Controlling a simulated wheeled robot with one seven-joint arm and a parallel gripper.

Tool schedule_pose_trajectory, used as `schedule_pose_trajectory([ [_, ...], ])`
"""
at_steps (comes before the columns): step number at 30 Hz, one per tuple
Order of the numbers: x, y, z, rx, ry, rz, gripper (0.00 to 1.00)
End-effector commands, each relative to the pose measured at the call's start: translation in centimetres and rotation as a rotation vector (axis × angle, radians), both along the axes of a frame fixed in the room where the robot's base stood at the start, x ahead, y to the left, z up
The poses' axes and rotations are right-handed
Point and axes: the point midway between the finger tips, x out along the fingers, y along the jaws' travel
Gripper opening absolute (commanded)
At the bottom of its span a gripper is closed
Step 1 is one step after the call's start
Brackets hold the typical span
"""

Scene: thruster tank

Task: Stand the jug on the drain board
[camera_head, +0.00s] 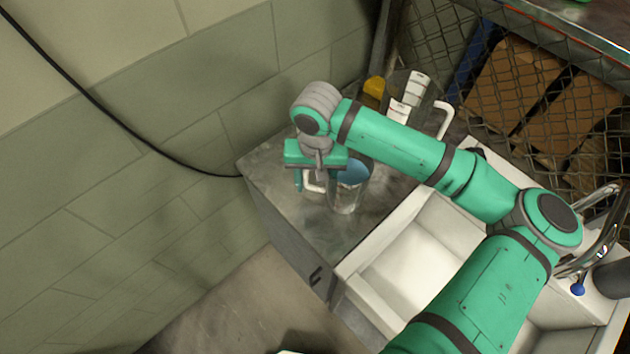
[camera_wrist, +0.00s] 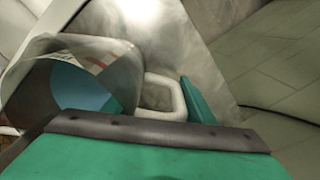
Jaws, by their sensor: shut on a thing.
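The jug (camera_head: 349,197) is clear-sided, with blue showing inside and a white handle. It looks upright at or just above the grey metal top (camera_head: 285,180) beside the sink, which appears to be the drain board. I cannot tell whether its base touches. My gripper (camera_head: 316,181) points down and is shut on the jug by its handle. In the wrist view the jug (camera_wrist: 110,75) is at the left, its handle (camera_wrist: 160,100) beside one green finger (camera_wrist: 198,101).
A white sink (camera_head: 415,255) adjoins the metal top on the right, under my arm. White containers (camera_head: 417,84) and a yellow item (camera_head: 374,90) stand at the back. A wall rises on the left. A mesh fence (camera_head: 490,60) stands behind. The metal top's front-left part is clear.

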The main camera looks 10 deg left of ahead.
Motion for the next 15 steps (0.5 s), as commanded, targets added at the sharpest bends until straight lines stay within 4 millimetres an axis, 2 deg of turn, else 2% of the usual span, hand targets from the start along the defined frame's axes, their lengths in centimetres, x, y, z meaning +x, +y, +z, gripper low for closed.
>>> schedule_pose_trajectory([
  [2,0.02,-0.01,-0.14,0.0,-0.001,0.0,0.0],
  [3,0.0,-0.01,-0.2,0.0,0.0,0.0,0.57],
  [4,0.0,-0.01,-0.19,0.0,0.0,0.0,0.64],
  [5,0.0,0.0,-0.19,0.0,0.0,0.0,0.69],
  [15,0.0,0.02,-0.01,-0.001,0.0,0.001,0.69],
])
